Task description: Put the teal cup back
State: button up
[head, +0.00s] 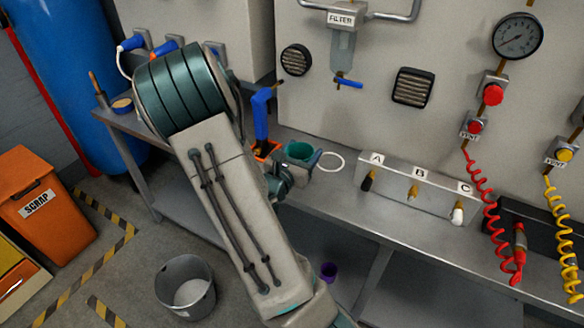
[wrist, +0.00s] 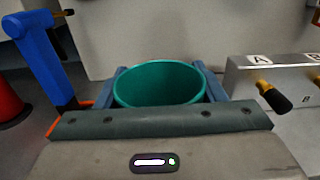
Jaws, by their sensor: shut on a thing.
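The teal cup (head: 300,152) shows at the bench, just beyond my arm in the head view. In the wrist view the teal cup (wrist: 158,86) is upright, its open rim facing up, between the two blue-grey fingers of my gripper (wrist: 161,78). My gripper is shut on it. The lower part of the cup is hidden behind the gripper body, so I cannot tell whether it touches the bench. A white ring (head: 331,161) lies on the bench to the right of the cup.
A blue upright stand (head: 261,115) with an orange base is close to the left of the cup. A metal block labelled A, B, C (head: 418,189) is to the right. A bucket (head: 186,287) stands on the floor.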

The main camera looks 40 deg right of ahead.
jog(key=shift+w+d+f+p, duration=0.15)
jog(key=shift+w+d+f, duration=0.15)
jog(key=shift+w+f, duration=0.95)
jog(key=shift+w+d+f+p, duration=0.1)
jog(key=shift+w+d+f, duration=0.25)
jog(key=shift+w+f, duration=0.85)
jog(key=shift+w+d+f+p, duration=0.15)
jog(key=shift+w+d+f, duration=0.15)
jog(key=shift+w+f, duration=0.95)
jog(key=shift+s+f, duration=0.4)
jog(key=shift+f, duration=0.15)
jog(key=o, duration=1.1)
jog(key=shift+c, duration=0.2)
